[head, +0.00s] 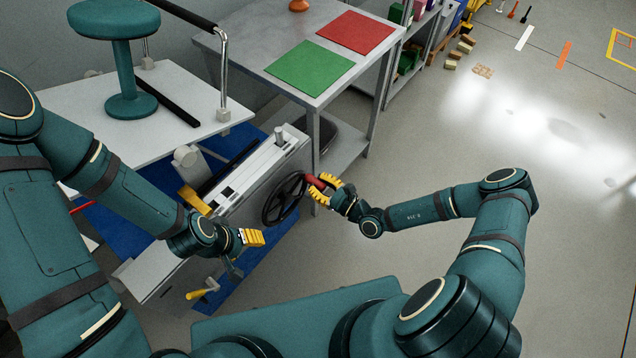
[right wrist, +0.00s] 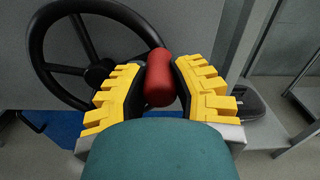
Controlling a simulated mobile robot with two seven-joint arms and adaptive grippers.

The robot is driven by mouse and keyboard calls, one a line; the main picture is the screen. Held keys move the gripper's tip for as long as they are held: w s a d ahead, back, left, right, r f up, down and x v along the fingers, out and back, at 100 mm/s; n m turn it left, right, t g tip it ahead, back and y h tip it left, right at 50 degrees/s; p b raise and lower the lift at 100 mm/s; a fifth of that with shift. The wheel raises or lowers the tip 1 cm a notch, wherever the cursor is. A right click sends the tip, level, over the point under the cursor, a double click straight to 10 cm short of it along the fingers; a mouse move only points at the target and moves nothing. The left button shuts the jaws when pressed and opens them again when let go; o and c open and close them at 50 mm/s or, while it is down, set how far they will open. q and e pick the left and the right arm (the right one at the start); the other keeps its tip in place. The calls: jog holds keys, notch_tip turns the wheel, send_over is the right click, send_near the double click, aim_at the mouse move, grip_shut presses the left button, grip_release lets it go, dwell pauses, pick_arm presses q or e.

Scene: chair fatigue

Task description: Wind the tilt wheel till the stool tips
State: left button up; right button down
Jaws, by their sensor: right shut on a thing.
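The black spoked tilt wheel (head: 285,199) is on the side of the grey machine (head: 250,205) in the head view. It also shows in the right wrist view (right wrist: 100,72). My right gripper (head: 322,185) is shut on the wheel's red handle (right wrist: 159,78), with a yellow finger on each side of it. The handle is at the right of the wheel's rim. The teal stool (head: 122,60) stands upright on the white platform (head: 75,115) at the upper left. My left gripper (head: 252,238) is near the front of the machine, left of the wheel. Its finger gap is not clear.
A yellow-handled crank (head: 202,294) sticks out low on the machine. A grey table (head: 225,42) with a green mat (head: 310,68) and a red mat (head: 356,33) stands behind the wheel.

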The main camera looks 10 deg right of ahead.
jog(key=shift+d+f+m, duration=0.1)
jog(key=shift+f+m, duration=0.3)
jog(key=shift+m, duration=0.2)
jog(key=c, duration=0.7)
grip_release()
jog(key=shift+c, duration=0.2)
jog(key=shift+w, duration=0.1)
jog(key=v, duration=1.2)
